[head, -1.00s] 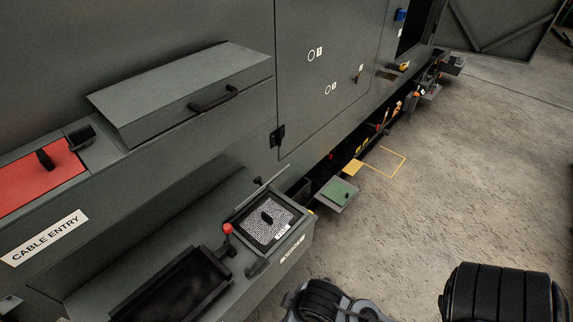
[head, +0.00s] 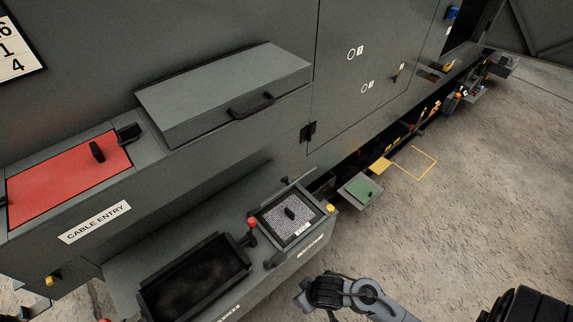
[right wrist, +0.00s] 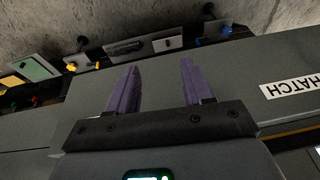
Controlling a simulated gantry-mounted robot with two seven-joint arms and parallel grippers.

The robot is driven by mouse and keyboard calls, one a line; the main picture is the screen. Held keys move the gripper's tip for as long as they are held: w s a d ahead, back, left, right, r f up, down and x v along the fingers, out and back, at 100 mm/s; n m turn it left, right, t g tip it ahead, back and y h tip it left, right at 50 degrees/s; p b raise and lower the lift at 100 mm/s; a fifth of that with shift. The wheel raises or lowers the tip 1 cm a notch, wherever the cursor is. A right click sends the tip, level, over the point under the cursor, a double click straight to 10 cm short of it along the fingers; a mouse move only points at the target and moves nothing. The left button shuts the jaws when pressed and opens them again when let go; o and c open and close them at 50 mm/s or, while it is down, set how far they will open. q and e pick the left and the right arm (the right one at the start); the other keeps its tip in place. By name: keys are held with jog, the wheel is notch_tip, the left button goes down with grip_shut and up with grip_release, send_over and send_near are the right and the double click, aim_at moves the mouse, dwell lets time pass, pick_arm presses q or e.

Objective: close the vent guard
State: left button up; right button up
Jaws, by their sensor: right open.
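In the head view a grey mesh panel (head: 288,214) with a black knob sits in a dark frame on the low ledge; it looks like the vent guard, but its small label is too small to read. It appears to lie flat in its frame. A red-knobbed lever (head: 251,224) stands at its left edge. My right gripper (right wrist: 160,72) shows in the right wrist view, its two purple fingers apart with nothing between them. It is over a grey surface beside an upside-down HATCH label (right wrist: 291,87). The mesh panel is not identifiable there. My left gripper is not in view.
An open black bin (head: 195,277) lies left of the mesh panel. Above are a grey box lid with a handle (head: 252,106) and a red panel (head: 65,182) by the CABLE ENTRY label. A green plate (head: 361,190) juts out to the right.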

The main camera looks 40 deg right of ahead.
jog(key=w+d+r+p, duration=0.4)
jog(key=r+p, duration=0.4)
jog(key=p, duration=0.1)
jog(key=t+p, duration=0.1)
jog(key=p, duration=1.8)
send_near(285, 178)
jog(key=shift+h, duration=0.4)
jog(key=x, duration=0.2)
jog(key=b+x, duration=0.1)
jog(key=x, duration=0.1)
jog(key=b+x, duration=0.1)
jog(key=x, duration=0.2)
jog(key=shift+a+f, duration=0.15)
jog(key=shift+a, duration=0.1)
pick_arm(q)
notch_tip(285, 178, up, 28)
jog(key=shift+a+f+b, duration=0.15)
jog(key=shift+b, duration=0.2)
pick_arm(e)
jog(key=shift+x, duration=0.85)
jog(key=shift+c, duration=0.3)
grip_shut()
